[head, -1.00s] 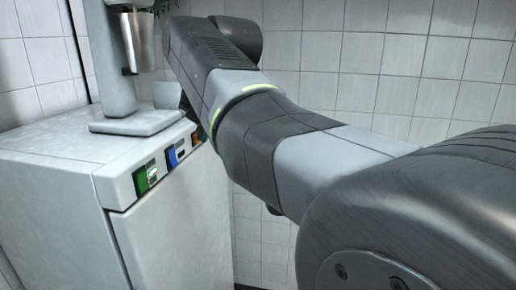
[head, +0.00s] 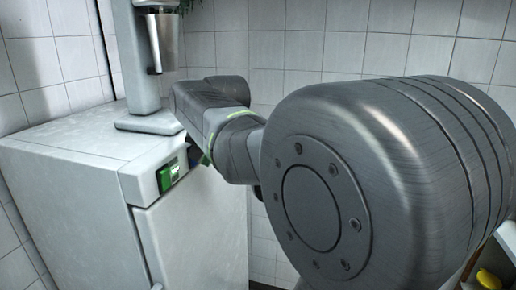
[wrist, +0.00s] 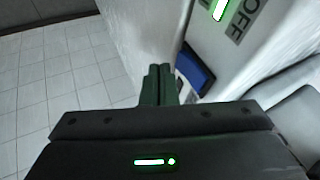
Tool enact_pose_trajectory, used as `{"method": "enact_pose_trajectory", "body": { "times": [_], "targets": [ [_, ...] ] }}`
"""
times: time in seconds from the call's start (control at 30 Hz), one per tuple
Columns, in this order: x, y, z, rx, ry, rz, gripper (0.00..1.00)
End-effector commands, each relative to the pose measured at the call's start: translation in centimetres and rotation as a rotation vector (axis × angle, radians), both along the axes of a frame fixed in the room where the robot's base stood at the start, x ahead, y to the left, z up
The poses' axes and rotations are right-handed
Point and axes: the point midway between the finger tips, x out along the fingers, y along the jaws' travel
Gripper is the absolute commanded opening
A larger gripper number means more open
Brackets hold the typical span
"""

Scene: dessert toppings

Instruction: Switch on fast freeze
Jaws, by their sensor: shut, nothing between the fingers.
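The white freezer cabinet (head: 70,165) stands at the left in the head view, with a switch panel along its upper front edge. A green switch (head: 167,176) shows there; my arm hides the switches beyond it. In the wrist view a blue rocker switch (wrist: 194,70) sits on the panel, with a label mostly hidden beside it. A lit green strip (wrist: 218,10) with an "OFF" label lies above it. My gripper (wrist: 160,72) is shut and empty, its fingertips just left of the blue switch. I cannot tell whether they touch the panel. Which switch is fast freeze is not readable.
A drink mixer (head: 140,60) with a metal cup (head: 165,42) stands on top of the cabinet near the panel. Tiled walls close off the back and left. In the wrist view, open tiled surface (wrist: 60,80) lies left of the fingers.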

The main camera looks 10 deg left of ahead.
Motion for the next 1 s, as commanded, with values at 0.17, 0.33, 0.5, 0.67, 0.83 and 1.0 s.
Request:
{"method": "enact_pose_trajectory", "body": {
  "times": [0.17,0.33,0.5,0.67,0.83,1.0],
  "targets": [
    [0.1,1.2,-0.1,0.000,-0.001,0.000,0.00],
    [0.1,1.4,-0.1,0.000,-0.001,0.000,0.00],
    [0.1,1.4,-0.1,0.000,-0.001,0.000,0.00],
    [0.2,2.0,-0.5,0.007,-0.001,0.000,0.00],
    [0.2,1.9,-0.4,0.006,-0.001,0.000,0.00],
    [0.2,1.9,0.1,0.008,-0.001,0.000,0.00]
  ]
}}
